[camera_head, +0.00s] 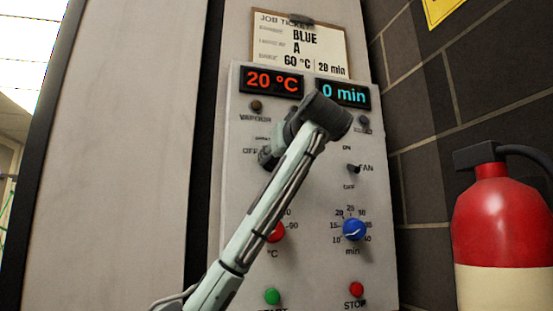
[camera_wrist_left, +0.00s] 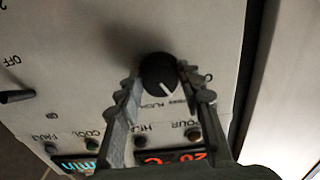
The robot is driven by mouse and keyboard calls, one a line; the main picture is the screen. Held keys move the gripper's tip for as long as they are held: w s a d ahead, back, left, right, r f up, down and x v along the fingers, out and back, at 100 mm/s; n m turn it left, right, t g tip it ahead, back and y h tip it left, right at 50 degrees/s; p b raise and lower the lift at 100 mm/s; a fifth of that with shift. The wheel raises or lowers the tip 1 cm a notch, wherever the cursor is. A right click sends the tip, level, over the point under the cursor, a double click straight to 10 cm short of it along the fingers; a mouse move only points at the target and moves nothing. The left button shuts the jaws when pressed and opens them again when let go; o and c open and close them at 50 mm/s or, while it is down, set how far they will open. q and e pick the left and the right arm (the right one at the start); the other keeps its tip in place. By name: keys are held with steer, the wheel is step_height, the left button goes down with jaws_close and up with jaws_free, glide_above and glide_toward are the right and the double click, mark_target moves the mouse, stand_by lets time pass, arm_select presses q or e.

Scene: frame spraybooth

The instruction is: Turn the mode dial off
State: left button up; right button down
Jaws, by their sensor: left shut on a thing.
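The mode dial (camera_wrist_left: 158,74) is a black round knob with a white pointer line, on the pale control panel (camera_wrist_left: 75,40). My left gripper (camera_wrist_left: 161,84) is shut on the dial, with one finger at each side. In the head view the left gripper (camera_head: 270,157) is at the dial beside the OFF label, and my arm hides most of the dial. My right gripper is in neither view.
On the panel are a fan switch (camera_head: 354,169), a blue minutes knob (camera_head: 354,229), a red temperature knob (camera_head: 275,232), a green start button (camera_head: 272,296) and a red stop button (camera_head: 356,289). Displays read 20 °C (camera_head: 272,82) and 0 min (camera_head: 343,93). A fire extinguisher (camera_head: 500,220) stands right.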

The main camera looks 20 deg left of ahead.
arm_select(q)
steer(key=shift+d+n, duration=0.1)
steer(key=shift+n, duration=2.1)
steer(key=n, duration=0.2)
steer(key=shift+n+p, duration=0.35)
steer(key=shift+n, duration=0.75)
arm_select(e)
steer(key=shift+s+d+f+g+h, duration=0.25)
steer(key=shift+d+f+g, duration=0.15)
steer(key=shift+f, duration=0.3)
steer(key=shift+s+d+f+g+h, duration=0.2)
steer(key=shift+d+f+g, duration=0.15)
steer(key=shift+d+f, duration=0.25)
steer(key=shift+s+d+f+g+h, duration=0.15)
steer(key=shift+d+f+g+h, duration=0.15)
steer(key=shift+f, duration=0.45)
arm_select(q)
steer(key=o, duration=1.2)
steer(key=shift+c, duration=0.2)
